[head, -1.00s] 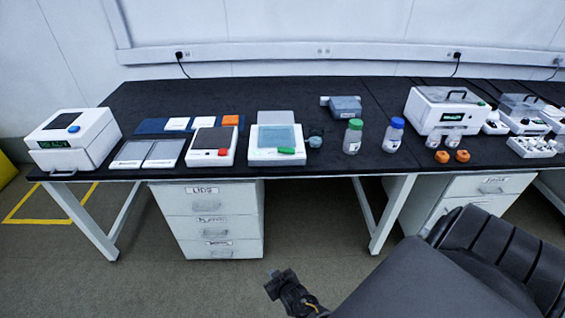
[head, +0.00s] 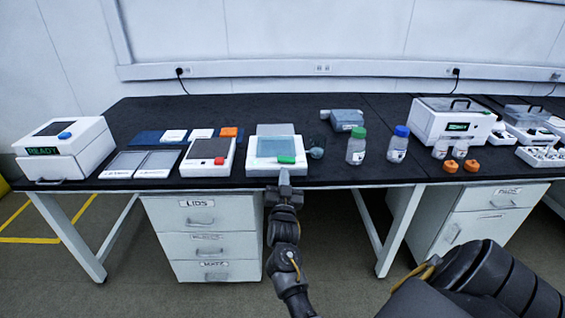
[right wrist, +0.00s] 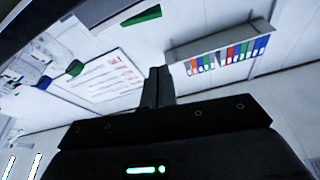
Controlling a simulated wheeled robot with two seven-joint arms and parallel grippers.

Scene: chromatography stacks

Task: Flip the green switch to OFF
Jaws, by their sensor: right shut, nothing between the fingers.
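The green switch (head: 286,160) sits at the front right of a white device (head: 262,168) with a teal-grey panel, near the bench's front edge. Whether the switch is on or off is too small to read. My right gripper (head: 284,178) is shut and empty, just in front of and below the switch. Contact between them cannot be told. In the right wrist view the shut fingers (right wrist: 158,80) point up the picture, with a green piece that looks like the switch (right wrist: 142,17) beyond them, apart from the tips. My left gripper is not in view.
A white device with a red button (head: 220,161) stands left of the switch device. A small beaker (head: 316,150), a green-capped bottle (head: 356,148) and a blue-capped bottle (head: 398,146) stand to the right. The black bench (head: 330,178) has a bare front strip.

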